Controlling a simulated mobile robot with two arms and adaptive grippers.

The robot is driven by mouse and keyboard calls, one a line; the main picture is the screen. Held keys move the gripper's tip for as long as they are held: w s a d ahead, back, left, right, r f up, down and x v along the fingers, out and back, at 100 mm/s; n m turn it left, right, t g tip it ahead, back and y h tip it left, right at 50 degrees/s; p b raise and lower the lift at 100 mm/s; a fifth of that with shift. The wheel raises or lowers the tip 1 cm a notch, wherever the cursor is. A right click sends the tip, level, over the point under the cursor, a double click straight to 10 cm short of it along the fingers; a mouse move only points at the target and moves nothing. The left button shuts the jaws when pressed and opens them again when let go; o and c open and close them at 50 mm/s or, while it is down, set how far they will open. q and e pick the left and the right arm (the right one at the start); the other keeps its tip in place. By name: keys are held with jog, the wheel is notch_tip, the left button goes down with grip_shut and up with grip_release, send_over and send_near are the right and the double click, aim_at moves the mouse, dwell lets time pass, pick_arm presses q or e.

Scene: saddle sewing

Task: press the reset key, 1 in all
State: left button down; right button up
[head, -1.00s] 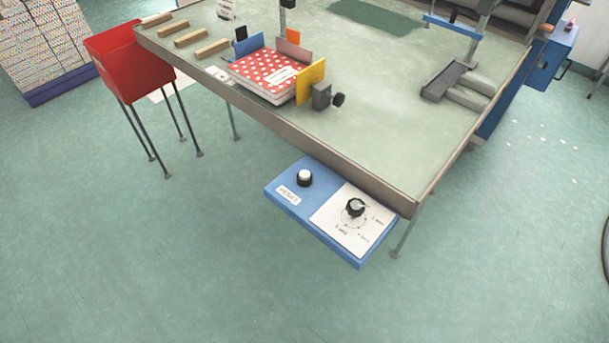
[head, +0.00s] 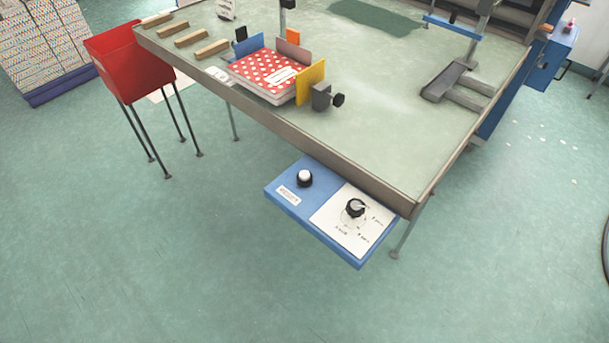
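A blue control panel (head: 284,198) juts out from the front edge of the table, low at its right end. On its left part sits a round white-topped key (head: 304,178) in a black collar, with a small white label (head: 288,195) below it; the label's text is too small to read. On its right part a white plate (head: 330,222) carries a black rotary knob (head: 355,208) with small markings around it. Neither of my grippers shows in the head view.
The pale green table (head: 400,140) holds a red dotted stack (head: 266,70) between coloured guides, several wooden strips (head: 190,37) and a grey metal fixture (head: 445,82). A red bin (head: 135,70) on thin legs stands at left. The floor before the panel is clear.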

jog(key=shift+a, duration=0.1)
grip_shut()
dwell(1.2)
